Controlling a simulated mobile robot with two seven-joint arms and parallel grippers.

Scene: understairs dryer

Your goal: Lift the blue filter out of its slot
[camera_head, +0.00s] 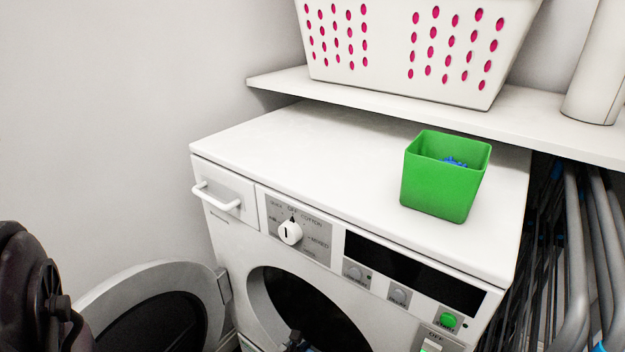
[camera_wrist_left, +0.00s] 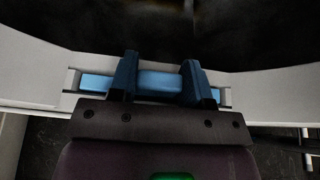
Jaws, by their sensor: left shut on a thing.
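The blue filter (camera_wrist_left: 160,84) shows in the left wrist view as a blue strip in a slot along the pale lower rim of the dryer's opening. Its ends show outside both fingers. My left gripper (camera_wrist_left: 159,66) has one dark blue finger on each side of the filter's middle part and is shut on it. The filter looks level with the rim; I cannot tell whether it is raised. In the head view, part of my left gripper (camera_head: 296,342) shows low in the door opening, at the bottom edge. My right gripper is not in view.
The dryer's round door (camera_head: 150,310) stands open at left. A green box (camera_head: 440,185) with something blue inside sits on the dryer's top (camera_head: 320,150). A white basket (camera_head: 410,45) stands on the shelf (camera_head: 280,82) above. Folded metal frames (camera_head: 575,250) lean at right.

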